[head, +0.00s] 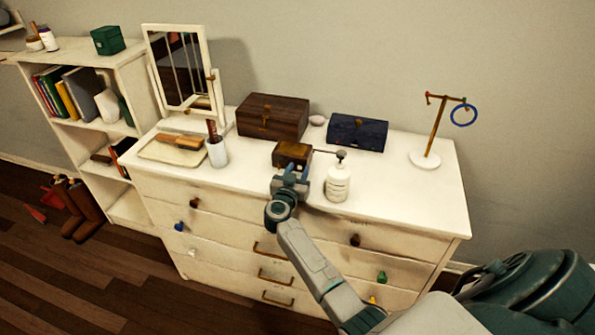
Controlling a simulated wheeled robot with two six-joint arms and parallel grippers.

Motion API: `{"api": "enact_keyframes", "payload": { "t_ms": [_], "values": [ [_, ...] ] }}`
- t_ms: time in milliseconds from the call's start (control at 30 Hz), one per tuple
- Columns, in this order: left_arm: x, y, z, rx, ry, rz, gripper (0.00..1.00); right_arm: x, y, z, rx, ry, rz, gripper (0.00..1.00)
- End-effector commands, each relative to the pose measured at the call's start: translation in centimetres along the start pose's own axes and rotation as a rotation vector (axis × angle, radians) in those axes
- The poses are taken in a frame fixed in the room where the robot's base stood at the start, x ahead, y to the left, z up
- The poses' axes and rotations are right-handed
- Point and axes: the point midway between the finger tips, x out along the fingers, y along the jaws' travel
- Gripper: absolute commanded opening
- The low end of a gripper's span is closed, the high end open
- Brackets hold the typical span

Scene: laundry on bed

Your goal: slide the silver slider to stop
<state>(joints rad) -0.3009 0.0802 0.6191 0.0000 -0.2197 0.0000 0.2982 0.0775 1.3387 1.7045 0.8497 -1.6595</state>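A small wooden box (293,153) with a brass-coloured front sits on the dresser top. A thin rod ending in a dark knob (341,155) sticks out from its right side. My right gripper (291,170) is at the front of this box, its fingertips at or very near the lower front face. Contact and finger gap are too small to make out. I cannot make out a silver slider; the gripper covers part of the box front. My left gripper is not in view.
A white pump bottle (338,184) stands close to the right of my gripper. A cup with a brush (217,152) is to the left. Behind are a larger wooden box (272,117) and a dark blue case (357,132). The dresser top (400,190) is clear at front right.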

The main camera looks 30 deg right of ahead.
Motion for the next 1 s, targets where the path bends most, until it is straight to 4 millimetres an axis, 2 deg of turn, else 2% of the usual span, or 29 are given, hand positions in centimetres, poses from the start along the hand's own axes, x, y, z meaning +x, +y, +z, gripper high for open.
{"api": "enact_keyframes", "payload": {
  "t_ms": [233, 400, 667, 867, 1000],
  "values": [
    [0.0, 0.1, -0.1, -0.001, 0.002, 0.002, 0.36, 0.1, 0.0, 0.0, 0.0, 0.0, 0.0, 0.34],
    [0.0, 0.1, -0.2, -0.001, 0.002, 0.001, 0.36, 0.0, 0.0, 0.0, 0.0, 0.0, 0.0, 0.01],
    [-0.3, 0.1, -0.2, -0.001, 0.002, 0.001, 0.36, 0.0, -0.2, -0.1, -0.001, 0.0, 0.0, 0.0],
    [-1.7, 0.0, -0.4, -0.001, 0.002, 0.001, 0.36, 0.1, -1.6, -0.3, -0.002, -0.002, 0.0, 0.0],
    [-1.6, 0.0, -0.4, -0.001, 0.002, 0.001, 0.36, 0.0, -1.8, 0.0, -0.001, 0.0, -0.001, 0.0]
  ]
}}
